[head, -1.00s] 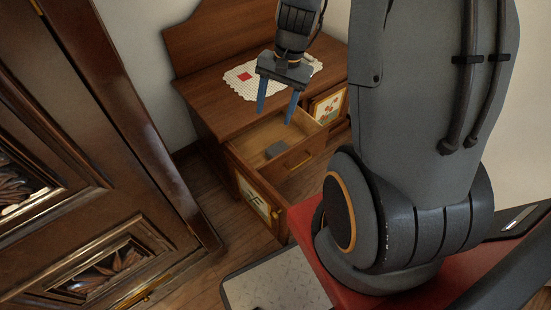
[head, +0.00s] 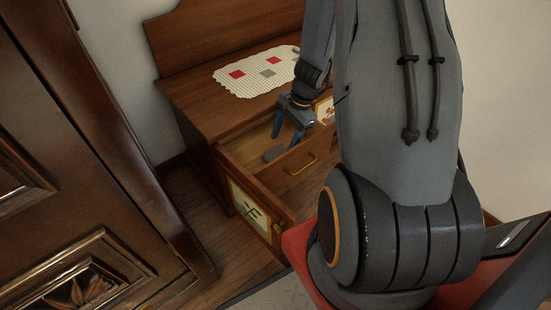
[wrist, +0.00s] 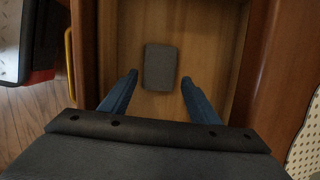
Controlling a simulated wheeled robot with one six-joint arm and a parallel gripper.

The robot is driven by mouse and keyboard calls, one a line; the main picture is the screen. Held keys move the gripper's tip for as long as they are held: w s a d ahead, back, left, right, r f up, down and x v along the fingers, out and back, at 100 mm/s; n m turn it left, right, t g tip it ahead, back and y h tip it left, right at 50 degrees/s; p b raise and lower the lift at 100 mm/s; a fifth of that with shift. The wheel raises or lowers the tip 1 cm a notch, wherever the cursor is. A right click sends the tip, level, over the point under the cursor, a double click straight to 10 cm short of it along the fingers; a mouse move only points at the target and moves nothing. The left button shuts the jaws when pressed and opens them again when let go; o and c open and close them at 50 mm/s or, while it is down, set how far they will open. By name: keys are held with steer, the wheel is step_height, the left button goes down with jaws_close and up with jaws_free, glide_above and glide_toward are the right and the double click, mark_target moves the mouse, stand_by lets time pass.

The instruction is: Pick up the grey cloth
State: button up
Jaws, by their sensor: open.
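The grey cloth (wrist: 160,67) lies flat on the wooden floor of the open drawer (wrist: 215,35). It is a small folded rectangle. In the head view the cloth (head: 273,153) shows in the drawer, to the left of my gripper (head: 288,133). My gripper is open and empty, with its blue fingers pointing down into the drawer. In the wrist view my gripper (wrist: 158,92) has its two fingers spread wide, one toward each side of the cloth's lower end. The cloth looks narrower than the gap. I cannot tell the exact height of the fingertips above it.
The drawer belongs to a wooden cabinet (head: 205,105) with a doily (head: 252,82) on top. Its front carries a brass handle (head: 301,164). A painted door (head: 248,208) is below. A large dark armoire (head: 75,150) stands close on the left.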

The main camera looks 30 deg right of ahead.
mark_target(277, 153)
steer(key=shift+b+x, duration=1.5)
steer(key=shift+x, duration=1.2)
steer(key=shift+s+a+r, duration=0.1)
steer(key=shift+s+a, duration=0.05)
steer(key=c, duration=0.7)
